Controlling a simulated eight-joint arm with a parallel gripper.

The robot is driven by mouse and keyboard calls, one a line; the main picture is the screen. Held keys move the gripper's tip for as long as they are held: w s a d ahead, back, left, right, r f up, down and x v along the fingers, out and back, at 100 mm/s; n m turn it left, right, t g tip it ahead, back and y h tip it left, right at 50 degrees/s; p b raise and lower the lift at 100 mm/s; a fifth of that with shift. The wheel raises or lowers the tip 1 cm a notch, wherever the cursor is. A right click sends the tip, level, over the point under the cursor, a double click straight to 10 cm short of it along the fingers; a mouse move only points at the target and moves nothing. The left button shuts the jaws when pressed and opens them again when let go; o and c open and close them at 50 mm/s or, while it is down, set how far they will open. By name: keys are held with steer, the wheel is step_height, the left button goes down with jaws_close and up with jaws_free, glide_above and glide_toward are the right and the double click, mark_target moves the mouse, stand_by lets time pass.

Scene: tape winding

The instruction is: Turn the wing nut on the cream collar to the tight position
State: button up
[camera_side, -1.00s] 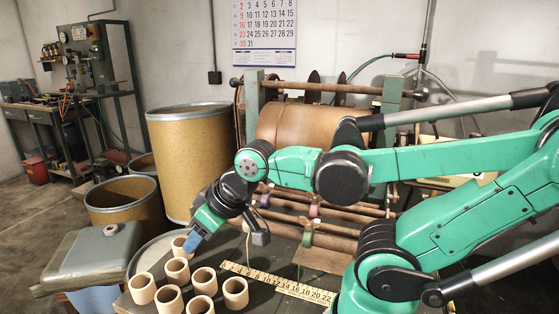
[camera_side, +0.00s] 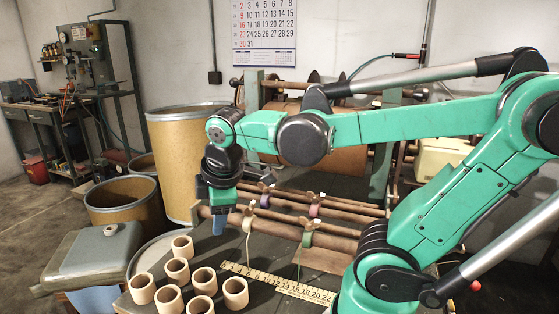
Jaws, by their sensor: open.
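The cream collar (camera_side: 248,221) sits around the near brown bar, left of the green collar (camera_side: 308,238). A cream strip hangs below it. A small wing nut shows at its top, too small to tell which way it is turned. My gripper (camera_side: 219,230) points down at the bar's left end, left of the cream collar and apart from it. Its blue fingertip shows; the two jaws overlap in this view. It is open, with nothing seen between the jaws.
A purple collar (camera_side: 264,200) and a mauve collar (camera_side: 315,209) sit on a bar behind. Several cardboard rings (camera_side: 235,291) stand in front on the bench, beside a yellow ruler (camera_side: 275,282). A tall drum (camera_side: 180,150) stands behind my gripper.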

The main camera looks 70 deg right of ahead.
mark_target(245, 208)
steer(key=shift+s+d+f+n+g+h, duration=0.15)
steer(key=shift+d+f+n+g+h, duration=0.4)
steer(key=shift+d+n, duration=0.75)
steer(key=shift+s+d+f+n+g+h, duration=0.15)
steer(key=shift+d+f+n+g+h, duration=0.15)
steer(key=shift+d+n+g, duration=0.95)
steer(key=shift+s+d+f+n+g+h, duration=0.15)
steer(key=shift+d+f+n+g+h, duration=0.2)
steer(key=shift+d+n, duration=0.95)
steer(key=shift+a+n, duration=0.45)
steer(key=shift+a, duration=0.05)
jaws_close()
